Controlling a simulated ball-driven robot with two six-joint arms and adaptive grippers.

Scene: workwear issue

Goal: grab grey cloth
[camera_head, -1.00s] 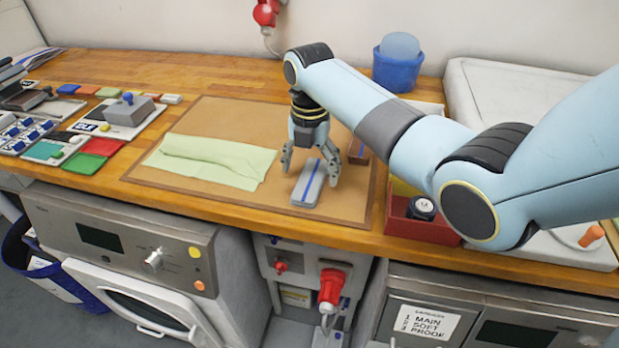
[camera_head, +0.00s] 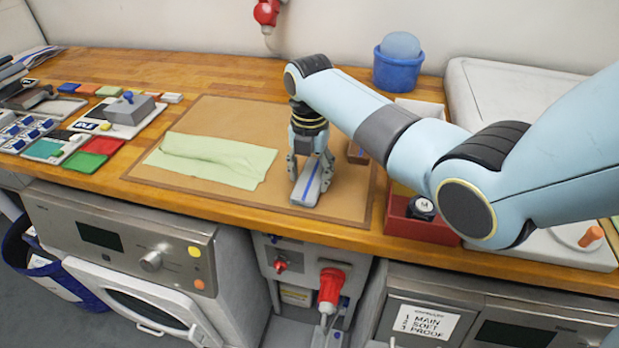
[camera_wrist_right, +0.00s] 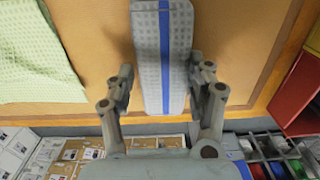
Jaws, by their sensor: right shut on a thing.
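The grey cloth (camera_head: 307,186) is a small folded strip with a blue stripe along its length. It lies on the brown board, and it also shows in the right wrist view (camera_wrist_right: 163,60). My right gripper (camera_head: 311,178) points down at the cloth, with one finger on each long side. In the wrist view its fingers (camera_wrist_right: 163,85) flank the cloth, and it is shut on it. The cloth still appears to rest on the board. My left gripper is not in view.
A pale green cloth (camera_head: 215,160) lies on the board (camera_head: 225,114) to the left. A red bin (camera_head: 405,224) stands to the right and a blue tub (camera_head: 398,74) at the back. Colored pads and a grey block (camera_head: 131,109) lie at the left.

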